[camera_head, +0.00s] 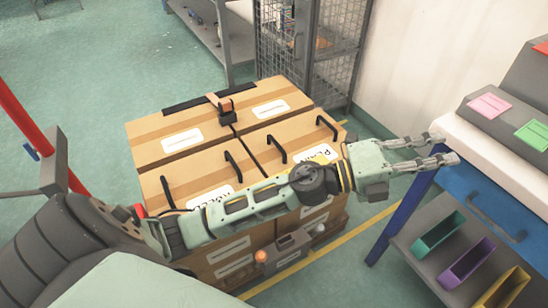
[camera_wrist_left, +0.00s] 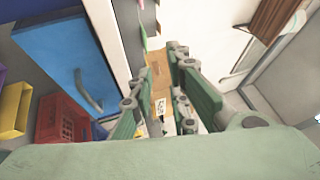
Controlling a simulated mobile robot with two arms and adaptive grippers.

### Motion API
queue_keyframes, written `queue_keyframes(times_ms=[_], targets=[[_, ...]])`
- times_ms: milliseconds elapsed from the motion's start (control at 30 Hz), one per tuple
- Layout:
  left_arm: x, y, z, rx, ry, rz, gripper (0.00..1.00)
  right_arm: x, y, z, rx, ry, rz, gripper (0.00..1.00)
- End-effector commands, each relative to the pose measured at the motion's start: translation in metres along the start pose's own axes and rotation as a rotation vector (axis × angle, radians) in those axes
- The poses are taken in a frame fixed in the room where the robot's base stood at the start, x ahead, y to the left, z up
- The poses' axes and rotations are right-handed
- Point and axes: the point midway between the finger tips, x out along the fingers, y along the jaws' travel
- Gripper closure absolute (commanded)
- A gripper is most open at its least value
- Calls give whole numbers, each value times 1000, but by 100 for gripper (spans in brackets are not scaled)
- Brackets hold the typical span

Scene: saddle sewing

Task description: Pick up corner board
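I cannot pick out the corner board with certainty in either view. A long black strip (camera_head: 190,97) lies along the far top edge of the cardboard boxes (camera_head: 195,168); I cannot tell whether it is the board. My left gripper (camera_head: 449,148) reaches past the boxes to the right, by the white edge of the workbench. Its fingers are apart, with nothing seen held. In the left wrist view the left gripper (camera_wrist_left: 158,107) is also open, with a brown surface (camera_wrist_left: 160,75) behind the gap between its fingers. My right gripper is not in view.
The workbench (camera_head: 448,140) at the right has a blue drawer (camera_head: 490,205) and coloured bins (camera_head: 468,262) below. A mesh cage (camera_head: 335,50) stands behind the boxes. The left wrist view shows a red crate (camera_wrist_left: 65,130). Open floor (camera_head: 95,80) lies at the upper left.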

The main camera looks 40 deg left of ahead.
Motion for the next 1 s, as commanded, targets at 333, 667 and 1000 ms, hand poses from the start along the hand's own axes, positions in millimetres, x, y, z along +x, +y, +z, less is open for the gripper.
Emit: queue_keyframes(times_ms=[333, 667, 1000], targets=[[-62, 121, -2, 617, 755, 609, 84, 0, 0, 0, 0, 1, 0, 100], [-221, 126, 154, 759, 1020, 1421, 84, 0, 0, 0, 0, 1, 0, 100], [-271, 118, 188, 719, 1035, 1635, 84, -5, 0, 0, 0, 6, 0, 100]])
